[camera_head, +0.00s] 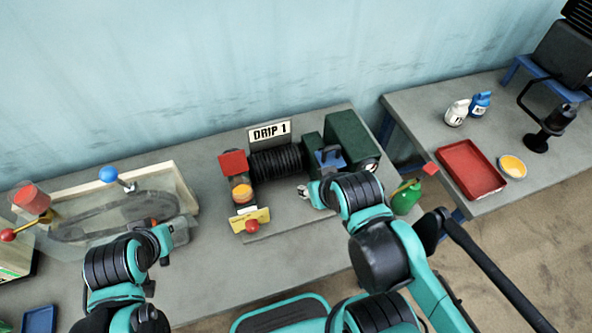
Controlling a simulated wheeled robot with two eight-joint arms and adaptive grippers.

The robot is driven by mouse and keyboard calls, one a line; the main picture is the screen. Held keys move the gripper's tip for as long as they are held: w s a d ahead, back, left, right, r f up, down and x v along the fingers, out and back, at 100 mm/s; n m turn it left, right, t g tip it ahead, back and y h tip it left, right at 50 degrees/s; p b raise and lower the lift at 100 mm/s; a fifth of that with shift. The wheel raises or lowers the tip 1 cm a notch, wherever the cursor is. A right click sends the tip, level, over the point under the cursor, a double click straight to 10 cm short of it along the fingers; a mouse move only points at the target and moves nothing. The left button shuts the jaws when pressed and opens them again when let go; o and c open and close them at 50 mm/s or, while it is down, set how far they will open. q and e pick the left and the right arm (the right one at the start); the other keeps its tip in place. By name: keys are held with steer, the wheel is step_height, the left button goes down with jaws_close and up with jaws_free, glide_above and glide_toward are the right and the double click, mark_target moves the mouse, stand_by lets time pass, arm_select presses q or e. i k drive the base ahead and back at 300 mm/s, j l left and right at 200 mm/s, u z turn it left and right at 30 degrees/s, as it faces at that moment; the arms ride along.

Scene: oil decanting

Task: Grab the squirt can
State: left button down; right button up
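A green can (404,199) with a thin yellowish spout looks like the squirt can. It is at the right end of the middle table, partly hidden behind my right arm. My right gripper (308,191) is over the middle table, left of the green can and in front of the dark green machine. Its fingers are small and partly hidden, and nothing is clearly held. My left gripper (166,243) is over the left part of the table, near the clear-covered belt unit. Its fingers look apart and empty.
The machine (347,139) with a black coil stands by a "DRIP 1" sign (269,132). The belt unit (186,186) is at left. The right table holds a red tray (470,170), a yellow-filled dish (512,167) and two bottles (457,112). A gap separates the tables.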

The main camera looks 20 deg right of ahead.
mark_target(408, 194)
steer(key=l+z, duration=0.2)
steer(key=z, duration=0.3)
steer(key=l+z, duration=0.2)
steer(key=z, duration=0.3)
steer(key=l+z, duration=0.2)
steer(key=z, duration=0.3)
steer(key=i+l+u, duration=0.2)
steer(key=l, duration=0.35)
steer(key=l+u, duration=0.15)
steer(key=l, duration=0.4)
